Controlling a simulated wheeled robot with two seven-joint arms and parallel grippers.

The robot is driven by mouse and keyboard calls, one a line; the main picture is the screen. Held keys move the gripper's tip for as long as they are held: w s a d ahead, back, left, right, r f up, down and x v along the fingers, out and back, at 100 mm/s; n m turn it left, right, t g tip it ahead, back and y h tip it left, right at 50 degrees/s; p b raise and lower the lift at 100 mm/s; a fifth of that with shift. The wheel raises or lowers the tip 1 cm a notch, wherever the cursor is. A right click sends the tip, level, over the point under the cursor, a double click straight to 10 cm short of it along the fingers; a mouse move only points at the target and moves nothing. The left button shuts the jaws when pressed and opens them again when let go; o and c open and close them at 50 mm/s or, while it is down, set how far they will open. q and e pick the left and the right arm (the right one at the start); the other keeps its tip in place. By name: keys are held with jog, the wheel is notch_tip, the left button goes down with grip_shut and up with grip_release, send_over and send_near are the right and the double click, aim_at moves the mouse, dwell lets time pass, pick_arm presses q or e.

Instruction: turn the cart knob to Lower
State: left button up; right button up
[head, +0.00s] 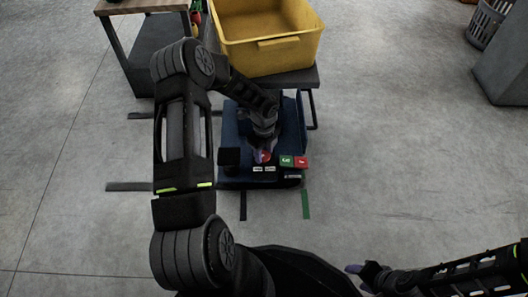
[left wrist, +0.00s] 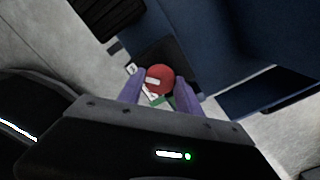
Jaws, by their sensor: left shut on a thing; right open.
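The cart (head: 231,127) is dark blue and stands on the floor in the middle of the head view, with small white, green and red labels on its front. The red knob (left wrist: 160,78) shows in the left wrist view between the two purple fingertips, with a pale mark on its face. In the head view a bit of the red knob (head: 266,157) shows by the fingers. My left gripper (head: 262,155) is shut on the knob. I cannot tell which label the knob points to. My right gripper (head: 359,276) is open and empty at the lower right, away from the cart.
A yellow bin (head: 264,58) stands on a dark table behind the cart. A wooden-topped table (head: 143,5) is at the upper left. A grey block (head: 504,70) and a grey basket (head: 485,24) are at the right. The floor right of the cart is clear.

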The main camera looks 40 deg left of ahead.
pick_arm(q)
jog(key=shift+c, duration=1.3)
